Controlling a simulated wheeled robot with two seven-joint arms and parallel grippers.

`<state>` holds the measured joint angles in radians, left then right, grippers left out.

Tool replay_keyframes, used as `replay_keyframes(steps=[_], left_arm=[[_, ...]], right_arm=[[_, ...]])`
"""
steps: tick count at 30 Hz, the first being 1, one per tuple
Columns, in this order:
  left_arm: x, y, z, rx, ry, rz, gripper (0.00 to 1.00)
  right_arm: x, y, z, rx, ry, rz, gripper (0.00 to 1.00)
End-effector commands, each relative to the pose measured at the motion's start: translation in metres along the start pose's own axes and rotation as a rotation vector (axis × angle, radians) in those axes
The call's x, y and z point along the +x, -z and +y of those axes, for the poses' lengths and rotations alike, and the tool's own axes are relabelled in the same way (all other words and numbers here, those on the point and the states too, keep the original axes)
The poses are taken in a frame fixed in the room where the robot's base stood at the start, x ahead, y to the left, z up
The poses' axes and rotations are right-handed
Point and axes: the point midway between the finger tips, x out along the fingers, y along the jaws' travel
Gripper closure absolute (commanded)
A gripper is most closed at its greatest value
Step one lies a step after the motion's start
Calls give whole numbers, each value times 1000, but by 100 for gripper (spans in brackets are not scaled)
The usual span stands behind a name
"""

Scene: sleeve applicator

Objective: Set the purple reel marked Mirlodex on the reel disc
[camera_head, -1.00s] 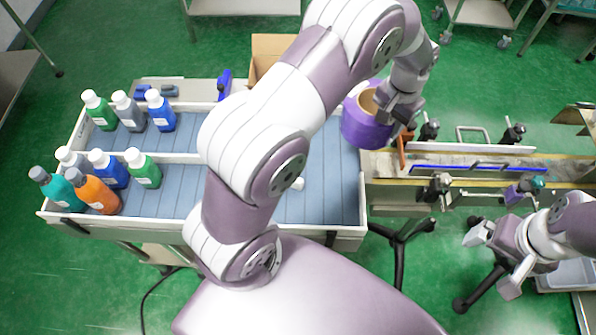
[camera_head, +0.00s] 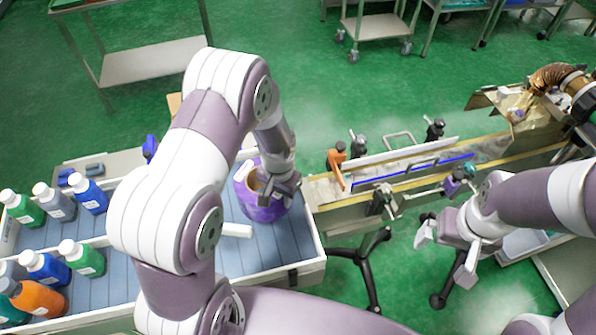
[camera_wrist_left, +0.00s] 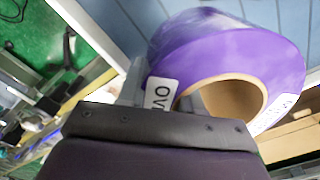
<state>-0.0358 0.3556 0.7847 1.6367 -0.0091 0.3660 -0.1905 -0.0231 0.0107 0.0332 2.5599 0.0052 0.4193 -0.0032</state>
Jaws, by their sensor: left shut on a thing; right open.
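The purple reel (camera_head: 258,208) has a tan core and is at the right end of the blue-floored tray (camera_head: 305,262). My left gripper (camera_head: 276,190) is shut on its rim, at the right side in the head view. The reel also shows in the left wrist view (camera_wrist_left: 225,42), with the gripper at its lower edge. A white label on it shows letters like "OV"; the full name cannot be read. Whether the reel touches the tray floor is unclear. My right gripper (camera_head: 447,254) is open and empty, in front of the conveyor. I cannot make out the reel disc.
Several capped bottles (camera_head: 60,210) stand in the tray's left part. A conveyor (camera_head: 410,170) with rails, clamps and an orange-handled part (camera_head: 336,168) runs right from the tray. A machine with a brown roll (camera_head: 555,80) is at far right.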

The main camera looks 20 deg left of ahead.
Motion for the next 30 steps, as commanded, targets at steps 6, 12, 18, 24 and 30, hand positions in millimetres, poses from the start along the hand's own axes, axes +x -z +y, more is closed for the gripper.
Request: replay_keyframes(steps=[6, 12, 18, 24, 30], left_arm=[[13, -9, -5, 1, 1, 2, 100], [42, -9, -5, 1, 1, 4, 100], [46, -8, -5, 1, 1, 6, 100], [49, -8, -5, 1, 1, 5, 100], [49, -10, -5, 1, 0, 2, 40]], right_arm=[[-8, 1, 0, 0, 0, 0, 0], [-16, 2, 0, 0, 0, 0, 0], [-15, 2, 0, 0, 0, 0, 0], [-12, 1, 0, 0, 0, 0, 0], [-12, 1, 0, 0, 0, 0, 0]])
